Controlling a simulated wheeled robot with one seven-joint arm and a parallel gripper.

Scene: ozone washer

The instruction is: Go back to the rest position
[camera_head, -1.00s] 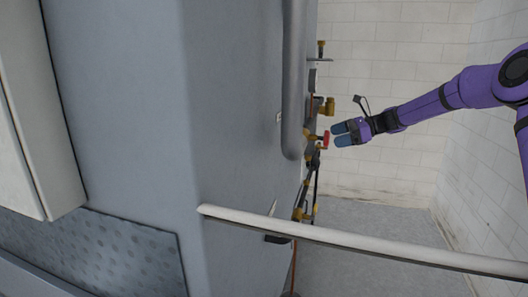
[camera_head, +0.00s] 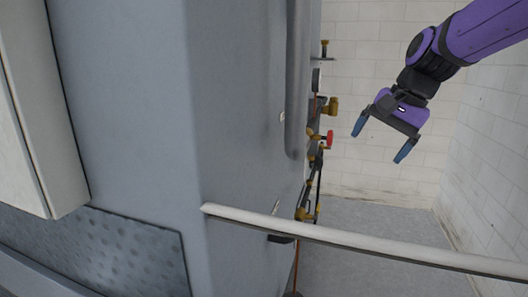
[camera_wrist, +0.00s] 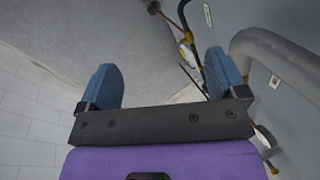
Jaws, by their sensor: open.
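My gripper (camera_head: 382,138) is open and empty in the head view, held in the air to the right of the washer's side, with its blue fingers pointing down. The gap between its fingers also shows empty in the wrist view (camera_wrist: 163,80). A red valve handle (camera_head: 329,139) on the brass piping stands to the left of the gripper, apart from it. My purple arm reaches in from the upper right.
The big grey washer (camera_head: 238,120) fills the left and middle. A pale rail (camera_head: 370,244) crosses the lower right. Brass fittings (camera_head: 331,106) and pipes stick out from the washer's far side. White brick walls (camera_head: 375,40) stand behind. Grey floor (camera_head: 380,215) lies clear below my gripper.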

